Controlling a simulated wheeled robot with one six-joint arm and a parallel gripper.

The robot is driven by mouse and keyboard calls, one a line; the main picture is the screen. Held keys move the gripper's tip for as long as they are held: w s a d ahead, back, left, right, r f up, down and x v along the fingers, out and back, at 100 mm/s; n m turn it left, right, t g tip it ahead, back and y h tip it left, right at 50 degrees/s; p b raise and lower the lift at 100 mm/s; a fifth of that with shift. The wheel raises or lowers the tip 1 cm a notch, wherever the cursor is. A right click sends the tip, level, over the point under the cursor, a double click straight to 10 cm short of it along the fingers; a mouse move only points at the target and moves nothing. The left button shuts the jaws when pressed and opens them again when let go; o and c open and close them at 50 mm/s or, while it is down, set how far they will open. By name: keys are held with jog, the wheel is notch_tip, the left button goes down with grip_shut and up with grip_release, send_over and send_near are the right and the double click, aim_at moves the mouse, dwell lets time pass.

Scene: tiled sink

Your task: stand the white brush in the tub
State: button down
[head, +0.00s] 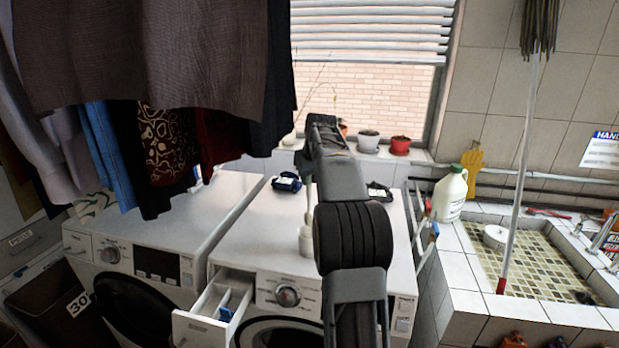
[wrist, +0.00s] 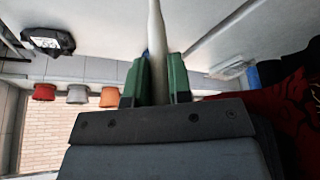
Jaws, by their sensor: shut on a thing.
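My gripper (wrist: 157,78) is shut on the pale handle of the white brush (wrist: 156,25), between its two green fingers. In the head view the white brush (head: 305,239) hangs below my wrist over the right washing machine's top, thick end down. Its upper part is partly hidden by my arm, and I cannot tell whether its lower end touches the machine. A tiled sink basin (head: 466,287) is at the right, apart from the brush. A small round white thing (head: 495,237) sits inside it; I cannot tell which of these is the tub.
Two washing machines stand side by side; the right one (head: 245,258) has its drawer (head: 207,318) pulled out. Clothes (head: 150,60) hang at upper left. A white jug (head: 450,195) stands by the sink. A mop pole (head: 519,175) rises at the sink's front edge.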

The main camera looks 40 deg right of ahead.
aim_at(310, 197)
jog(key=shift+f+b, duration=2.7)
jog(key=shift+f, duration=1.25)
jog(key=c, duration=1)
grip_release()
jog(key=shift+o, duration=0.2)
jog(key=p+v, duration=0.1)
jog(key=v, duration=1.2)
jog(key=shift+s+r, duration=0.15)
jog(key=shift+r, duration=0.2)
